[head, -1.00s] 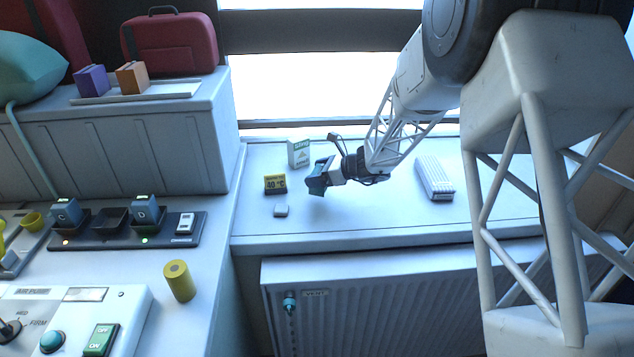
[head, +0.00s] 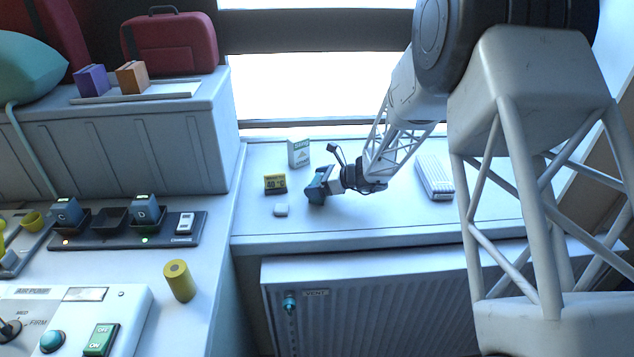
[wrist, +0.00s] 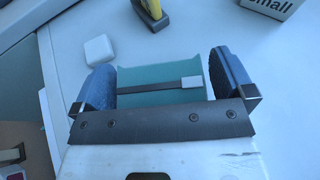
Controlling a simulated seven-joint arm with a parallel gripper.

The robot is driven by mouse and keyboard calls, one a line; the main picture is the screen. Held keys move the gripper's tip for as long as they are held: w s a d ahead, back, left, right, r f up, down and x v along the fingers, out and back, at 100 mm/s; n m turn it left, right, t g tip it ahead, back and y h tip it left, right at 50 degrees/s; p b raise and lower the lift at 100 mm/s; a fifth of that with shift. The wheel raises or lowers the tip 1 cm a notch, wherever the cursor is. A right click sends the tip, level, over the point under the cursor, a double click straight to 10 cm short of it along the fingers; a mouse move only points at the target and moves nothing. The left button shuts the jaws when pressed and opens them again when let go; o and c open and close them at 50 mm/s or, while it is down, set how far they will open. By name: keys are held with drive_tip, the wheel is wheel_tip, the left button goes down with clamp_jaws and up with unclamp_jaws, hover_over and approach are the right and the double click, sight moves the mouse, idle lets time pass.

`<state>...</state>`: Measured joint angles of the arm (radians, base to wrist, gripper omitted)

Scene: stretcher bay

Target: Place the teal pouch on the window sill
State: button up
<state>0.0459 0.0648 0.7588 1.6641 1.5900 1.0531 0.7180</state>
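The teal pouch (wrist: 160,75) has a dark strap with a pale buckle and shows in the wrist view between the two blue fingers. I cannot tell whether the pouch touches the sill.
A white ribbed block (head: 434,177) lies to the right. The sill front between them is clear.

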drive_tip(key=shift+r, duration=0.2)
drive_tip(key=v, duration=1.2)
idle(0.8)
drive_tip(key=s+a+r+n+g+h, duration=0.2)
drive_tip(key=s+r+n, duration=0.35)
drive_tip(key=s, duration=0.45)
drive_tip(key=s+a+r+n+g+h, duration=0.2)
drive_tip(key=s+r+n, duration=0.4)
drive_tip(key=s, duration=0.4)
drive_tip(key=s+d+r+n+h, duration=0.1)
drive_tip(key=s+d+n+h, duration=0.1)
drive_tip(key=s, duration=0.6)
drive_tip(key=s+d+r+n+t+h, duration=0.1)
drive_tip(key=s+d+r+n+h, duration=0.1)
drive_tip(key=s+n, duration=0.3)
drive_tip(key=s+d+r+n+h, duration=0.2)
drive_tip(key=s+n+h, duration=0.1)
drive_tip(key=s, duration=0.8)
drive_tip(key=shift+s+n+h, duration=0.25)
drive_tip(key=shift+n+h, duration=0.1)
drive_tip(key=shift+h, duration=0.45)
